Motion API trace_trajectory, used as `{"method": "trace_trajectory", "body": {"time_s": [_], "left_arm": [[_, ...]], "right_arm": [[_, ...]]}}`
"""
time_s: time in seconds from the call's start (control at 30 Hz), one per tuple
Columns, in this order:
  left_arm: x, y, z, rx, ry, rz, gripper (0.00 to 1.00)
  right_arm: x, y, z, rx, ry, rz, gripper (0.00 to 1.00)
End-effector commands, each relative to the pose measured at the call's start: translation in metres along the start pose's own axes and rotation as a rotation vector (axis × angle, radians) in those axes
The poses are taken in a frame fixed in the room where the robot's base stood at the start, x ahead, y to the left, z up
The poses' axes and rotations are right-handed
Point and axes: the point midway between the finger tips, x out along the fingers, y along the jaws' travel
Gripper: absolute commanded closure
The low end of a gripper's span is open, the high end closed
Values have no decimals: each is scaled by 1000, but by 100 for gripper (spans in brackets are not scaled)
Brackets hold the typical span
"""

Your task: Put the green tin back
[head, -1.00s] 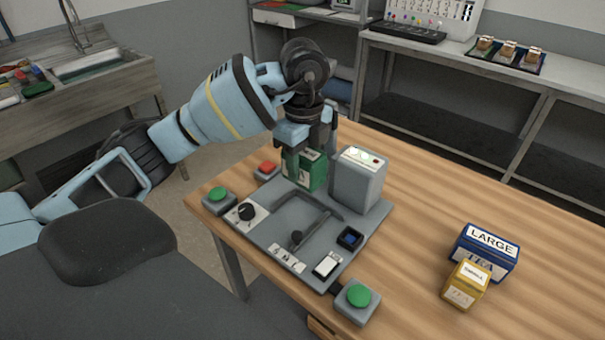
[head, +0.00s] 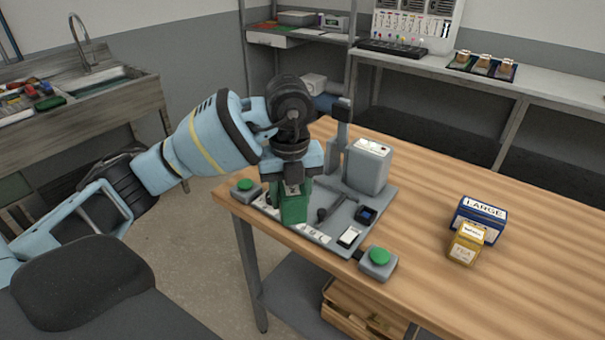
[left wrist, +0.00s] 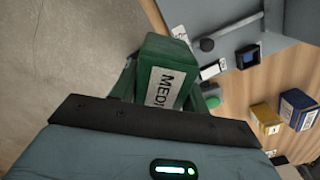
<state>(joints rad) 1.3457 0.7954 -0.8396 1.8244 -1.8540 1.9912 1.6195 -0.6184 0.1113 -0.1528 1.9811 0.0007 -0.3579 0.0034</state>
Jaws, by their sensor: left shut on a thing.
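The green tin (head: 291,207) is held in my left gripper (head: 289,192), which is shut on it. It hangs over the front left part of the grey station (head: 375,213). In the left wrist view the green tin (left wrist: 165,78) sits between the fingers, with a white label reading "MED...", the rest cut off. A blue tin marked LARGE (head: 482,218) and a smaller yellow tin (head: 466,243) stand side by side on the table's right half. My right gripper is not in view.
Green buttons stand at the station's left (head: 245,187) and front right (head: 379,259). A grey box (head: 369,168) rises at its back. The wooden table (head: 430,185) is clear between the station and the tins. An open wooden drawer or crate (head: 350,318) shows below the front edge.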

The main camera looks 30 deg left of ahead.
Motion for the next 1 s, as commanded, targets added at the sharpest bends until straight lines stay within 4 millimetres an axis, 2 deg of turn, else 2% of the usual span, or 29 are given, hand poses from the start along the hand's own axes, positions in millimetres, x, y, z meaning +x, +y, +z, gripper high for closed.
{"method": "trace_trajectory", "body": {"time_s": [0.37,1.0], "left_arm": [[16,0,-22,802,-6,6,87],[41,4,-61,2165,-3,12,87]], "right_arm": [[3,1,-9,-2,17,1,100],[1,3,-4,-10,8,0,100]]}}
